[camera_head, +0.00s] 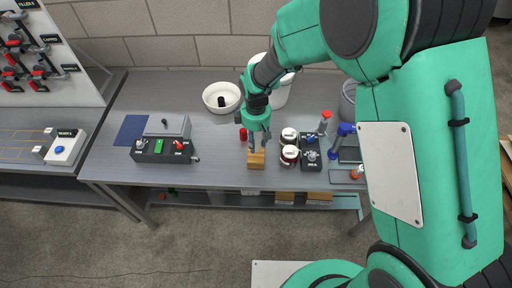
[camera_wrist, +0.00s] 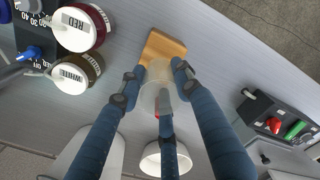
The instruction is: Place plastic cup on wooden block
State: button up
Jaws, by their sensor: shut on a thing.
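My gripper (camera_head: 258,142) points down over the grey bench, just above the wooden block (camera_head: 256,160) near the front edge. In the wrist view the blue fingers of my gripper (camera_wrist: 156,76) are shut around a clear plastic cup (camera_wrist: 157,97). The wooden block (camera_wrist: 165,44) shows beyond the fingertips and is partly hidden by the cup and fingers. The cup is hard to make out in the head view. I cannot tell whether the cup touches the block.
Red and white labelled jars (camera_wrist: 80,27) stand close beside the block. A switch box (camera_head: 311,150) is right of them. A control box (camera_head: 164,150) with green and red controls is at the left. A white bowl (camera_head: 222,97) stands behind. Bench between control box and block is clear.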

aim_at(256, 147)
jog(key=shift+f+b, duration=0.4)
jog(key=shift+f, duration=1.35)
jog(key=shift+f, duration=0.15)
jog(key=o, duration=1.2)
jog(key=shift+c, duration=0.2)
notch_tip(256, 147, up, 12)
jog(key=p, duration=0.2)
jog(key=shift+r, duration=0.2)
